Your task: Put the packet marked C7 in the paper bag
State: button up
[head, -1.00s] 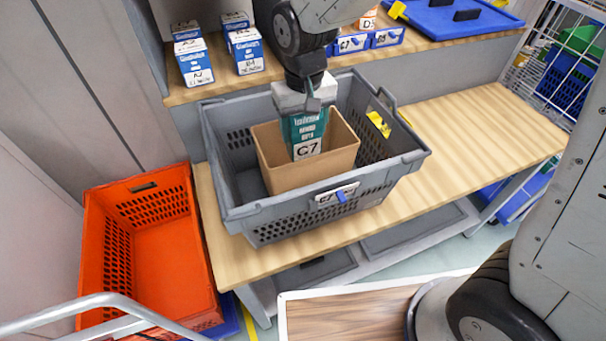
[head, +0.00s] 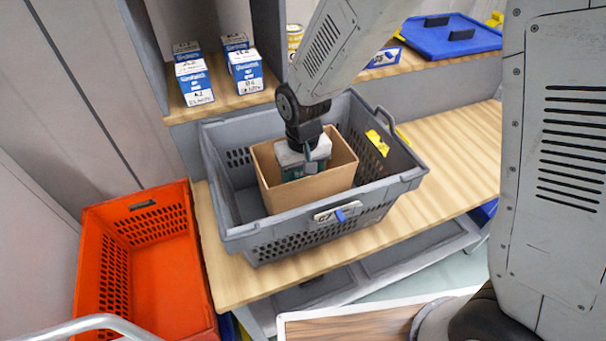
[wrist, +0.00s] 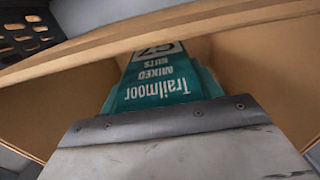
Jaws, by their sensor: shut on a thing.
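The packet marked C7 is teal with a white label; in the wrist view the packet (wrist: 160,82) reads "Trailmoor mixed nuts", with its C7 label partly cut off by the bag's rim. My gripper (head: 303,160) is shut on the packet and is down inside the mouth of the open brown paper bag (head: 312,188). In the head view only a little teal shows below my gripper; the bag's front wall hides the rest. The bag stands upright in a grey tote (head: 235,232). In the wrist view the bag's rim (wrist: 120,50) crosses above the packet.
The grey tote, with a C7 tag on its front, rests on a wooden bench (head: 465,140). Blue and white boxes (head: 193,75) stand on the shelf behind. An orange tote (head: 150,260) is at the left. A blue tray (head: 450,38) lies on the shelf at the right.

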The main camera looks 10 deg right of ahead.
jog(key=shift+f, duration=0.55)
jog(key=o, duration=1.2)
jog(key=shift+c, duration=0.2)
jog(key=shift+r, duration=0.1)
